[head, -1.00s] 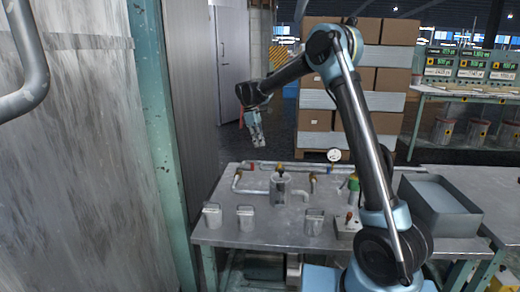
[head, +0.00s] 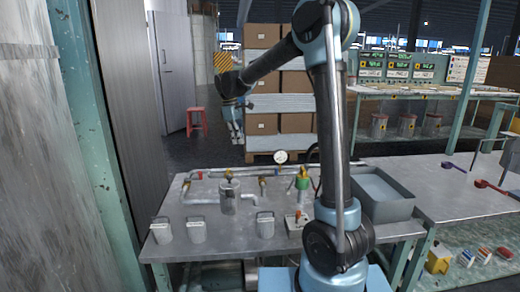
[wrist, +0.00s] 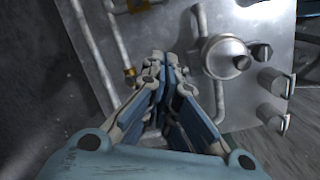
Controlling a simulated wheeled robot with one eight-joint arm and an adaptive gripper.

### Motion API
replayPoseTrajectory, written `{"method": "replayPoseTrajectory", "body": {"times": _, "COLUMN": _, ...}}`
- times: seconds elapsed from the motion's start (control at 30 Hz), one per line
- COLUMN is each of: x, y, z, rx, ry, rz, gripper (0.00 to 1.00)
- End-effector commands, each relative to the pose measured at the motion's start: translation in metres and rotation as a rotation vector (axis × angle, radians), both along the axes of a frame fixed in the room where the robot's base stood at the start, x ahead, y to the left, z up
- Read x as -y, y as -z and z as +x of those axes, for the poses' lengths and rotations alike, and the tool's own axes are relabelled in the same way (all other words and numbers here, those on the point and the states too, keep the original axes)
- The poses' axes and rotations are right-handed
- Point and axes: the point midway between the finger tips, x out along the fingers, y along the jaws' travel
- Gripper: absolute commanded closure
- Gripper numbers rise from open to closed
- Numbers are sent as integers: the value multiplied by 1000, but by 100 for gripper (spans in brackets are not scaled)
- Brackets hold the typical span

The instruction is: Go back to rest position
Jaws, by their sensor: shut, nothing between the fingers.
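My gripper (head: 236,138) hangs from my raised arm, pointing down, above the back left part of the metal table (head: 200,247). In the wrist view my gripper (wrist: 168,62) has its fingers together with nothing between them. It is apart from the table and the pipes below. The pipe run (head: 300,169) with brass fittings, a round gauge (head: 281,157) and a metal canister (head: 229,197) stands on the table. The canister also shows right of the fingers in the wrist view (wrist: 222,55).
Several lidded metal containers (head: 196,230) line the table's front. A grey bin (head: 388,196) stands right of my arm. A green post (head: 95,150) rises at the left. Stacked cartons (head: 264,124) and a red stool (head: 196,121) are behind.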

Motion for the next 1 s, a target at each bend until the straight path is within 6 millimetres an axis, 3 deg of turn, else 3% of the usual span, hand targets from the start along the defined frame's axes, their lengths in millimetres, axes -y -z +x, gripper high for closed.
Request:
{"method": "replayPoseTrajectory", "body": {"times": 0.1, "x": 36, "y": -9, "z": -19, "rx": 17, "ry": 77, "rz": 17, "gripper": 100}}
{"method": "replayPoseTrajectory", "body": {"times": 0.47, "x": 128, "y": -19, "z": -84, "rx": 71, "ry": 310, "rz": 70, "gripper": 100}}
{"method": "replayPoseTrajectory", "body": {"times": 0.77, "x": 189, "y": -9, "z": -147, "rx": 116, "ry": 505, "rz": 112, "gripper": 100}}
{"method": "replayPoseTrajectory", "body": {"times": 1.0, "x": 229, "y": 12, "z": -200, "rx": 152, "ry": 660, "rz": 145, "gripper": 100}}
